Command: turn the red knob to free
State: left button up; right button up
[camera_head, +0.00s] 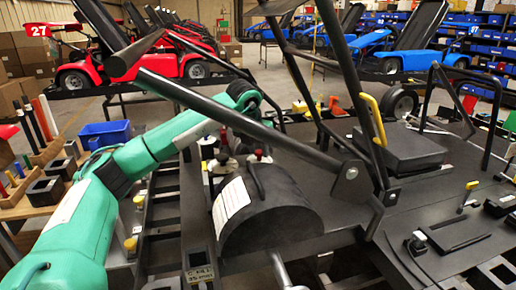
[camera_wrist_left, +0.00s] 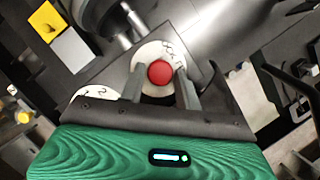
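In the left wrist view, the round red knob (camera_wrist_left: 160,73) sits at the middle of a pale disc (camera_wrist_left: 148,54) with dark markings. My left gripper (camera_wrist_left: 159,78) has its two grey fingers apart, one on each side of the knob. A gap shows between the knob and each finger. In the head view, my green left arm reaches in from the left to the kart, and its hand is largely hidden by the dark frame bar. Small red-topped parts (camera_head: 260,156) show near there; I cannot tell which is the knob. My right gripper is in neither view.
A dark frame bar (camera_head: 230,108) crosses close to my left arm. A black drum-shaped cover (camera_head: 270,207) with a white label stands below it. A black seat pad (camera_head: 402,148) lies to the right. A blue bin (camera_head: 105,134) stands on the left bench.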

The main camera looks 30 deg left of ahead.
pick_arm(q)
jog(key=c, duration=0.5)
